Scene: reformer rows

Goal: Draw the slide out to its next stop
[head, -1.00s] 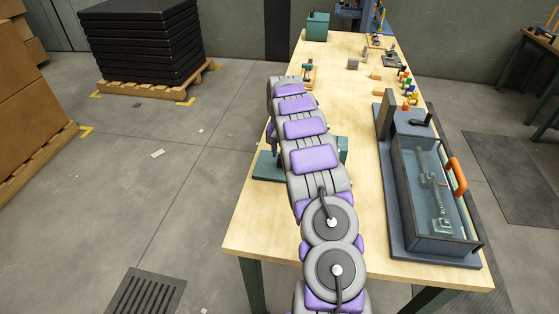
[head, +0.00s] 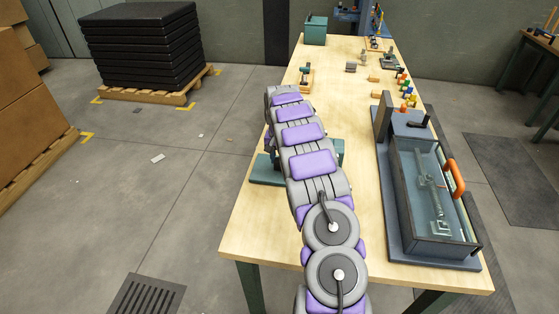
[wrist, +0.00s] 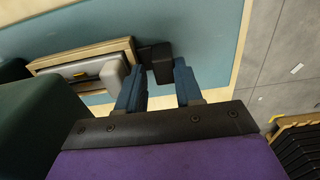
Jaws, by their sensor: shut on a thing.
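In the wrist view my gripper (wrist: 158,88) shows two blue fingers with a narrow gap. Their tips are at a small black block (wrist: 158,62), which looks like the slide's handle, and they are shut on it. How far the slide is out cannot be told. In the head view my arm hides the gripper and most of a teal fixture (head: 265,171) on the table.
The wooden table (head: 345,200) has bare room right of my arm. A blue-grey case with a clear cover and orange handle (head: 456,178) stands at the right edge. Small coloured pieces (head: 405,90) and a teal box (head: 316,31) are farther back. Stacked black slabs (head: 140,50) stand on a floor pallet.

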